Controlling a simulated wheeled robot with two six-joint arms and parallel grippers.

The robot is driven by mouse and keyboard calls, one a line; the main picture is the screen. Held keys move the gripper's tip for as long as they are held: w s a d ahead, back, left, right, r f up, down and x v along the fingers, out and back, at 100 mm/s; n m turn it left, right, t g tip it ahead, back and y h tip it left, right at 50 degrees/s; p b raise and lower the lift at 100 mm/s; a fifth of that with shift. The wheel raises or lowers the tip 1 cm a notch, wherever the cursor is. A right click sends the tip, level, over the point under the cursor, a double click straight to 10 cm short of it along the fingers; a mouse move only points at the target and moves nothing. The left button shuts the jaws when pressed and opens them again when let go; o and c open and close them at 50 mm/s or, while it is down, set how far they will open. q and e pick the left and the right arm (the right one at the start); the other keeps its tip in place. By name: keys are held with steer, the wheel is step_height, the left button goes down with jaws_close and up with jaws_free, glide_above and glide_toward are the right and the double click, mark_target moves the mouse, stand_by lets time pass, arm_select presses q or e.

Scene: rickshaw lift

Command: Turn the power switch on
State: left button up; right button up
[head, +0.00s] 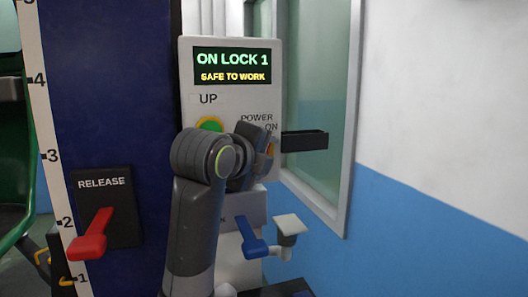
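A pale control panel (187,67) stands upright in the middle of the head view. Its screen (232,66) reads "ON LOCK 1" and "SAFE TO WORK". A "POWER ON" label (258,119) is on its right side. An orange part (270,149) shows by the gripper below this label; I cannot tell whether it is the power switch. My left gripper (257,145) is in front of the panel at this spot and covers much of it. Its fingers are dark and overlap, so its opening and any contact are unclear. My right gripper is out of view.
A green button (209,123) with a yellow ring sits under "UP", partly behind my arm. A dark box (305,141) juts out right of the panel. A blue lever (250,238) is below. A red release lever (91,235) is at left. A framed window (318,92) is right.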

arm_select(q)
steer(key=shift+m+g+y, duration=0.8)
steer(key=shift+m+y, duration=0.1)
steer(key=shift+y, duration=0.1)
steer(key=o, duration=1)
